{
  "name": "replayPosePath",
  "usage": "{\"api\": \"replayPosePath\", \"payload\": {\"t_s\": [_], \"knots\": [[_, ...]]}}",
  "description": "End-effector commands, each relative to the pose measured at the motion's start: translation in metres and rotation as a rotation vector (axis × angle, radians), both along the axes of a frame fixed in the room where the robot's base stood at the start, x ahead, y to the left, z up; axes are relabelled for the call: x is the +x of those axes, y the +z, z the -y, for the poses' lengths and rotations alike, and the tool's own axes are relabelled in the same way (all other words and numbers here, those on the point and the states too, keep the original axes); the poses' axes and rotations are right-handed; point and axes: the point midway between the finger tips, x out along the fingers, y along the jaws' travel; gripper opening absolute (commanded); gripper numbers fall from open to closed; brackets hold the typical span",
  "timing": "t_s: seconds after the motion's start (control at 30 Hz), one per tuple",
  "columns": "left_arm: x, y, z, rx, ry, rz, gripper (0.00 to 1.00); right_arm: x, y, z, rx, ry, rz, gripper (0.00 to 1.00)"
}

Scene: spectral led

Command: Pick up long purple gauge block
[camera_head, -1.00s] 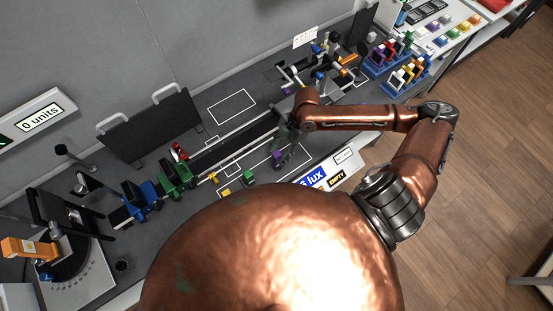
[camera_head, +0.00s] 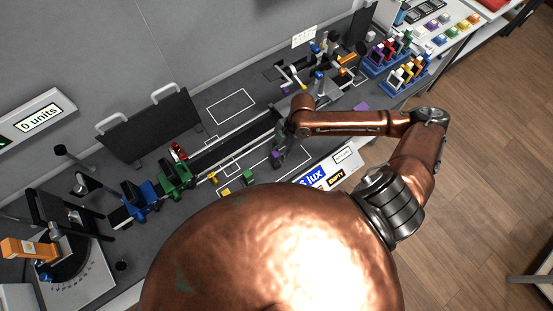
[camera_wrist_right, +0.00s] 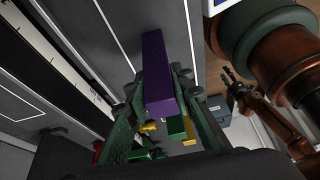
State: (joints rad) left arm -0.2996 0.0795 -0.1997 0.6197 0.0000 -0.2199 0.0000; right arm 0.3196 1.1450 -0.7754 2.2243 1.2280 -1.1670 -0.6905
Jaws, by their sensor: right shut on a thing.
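The long purple gauge block (camera_wrist_right: 158,75) is held between the fingers of my right gripper (camera_wrist_right: 158,100) in the right wrist view. Its long side and near end show there. In the head view my right gripper (camera_head: 278,155) is over the bench at the centre, with only a small purple part of the block (camera_head: 276,154) showing. A copper arm with a small dark gripper (camera_wrist_right: 236,82), apparently my left, is at the right of the wrist view. Its opening is too small to judge.
A green block (camera_head: 248,175) and a yellow block (camera_head: 226,192) are left of the right gripper. A green holder (camera_head: 176,174) and blue holder (camera_head: 140,196) stand farther left. Another purple patch (camera_head: 361,106) lies beyond my right forearm. Blue racks (camera_head: 405,76) stand at the back right.

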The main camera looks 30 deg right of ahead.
Motion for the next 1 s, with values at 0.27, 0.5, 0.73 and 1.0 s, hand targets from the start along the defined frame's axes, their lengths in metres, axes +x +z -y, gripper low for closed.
{"api": "replayPosePath", "payload": {"t_s": [0.27, 0.5, 0.73, 1.0], "knots": [[-0.001, 0.0, 0.0, 0.0, 0.0, -0.001, 0.38, 0.0, 0.0, 0.0, 0.0, 0.0, 0.0, 0.0], [-0.001, 0.0, 0.0, 0.0, 0.0, -0.001, 0.38, 0.0, 0.001, 0.0, 0.0, 0.001, 0.001, 0.0], [-0.001, -0.001, 0.0, 0.0, 0.0, -0.001, 0.38, 0.001, 0.016, 0.0, -0.001, 0.0, 0.005, 0.0], [-0.001, 0.002, 0.0, 0.0, 0.0, -0.001, 0.38, -0.008, 0.066, 0.031, -0.009, -0.004, 0.003, 0.0]]}}
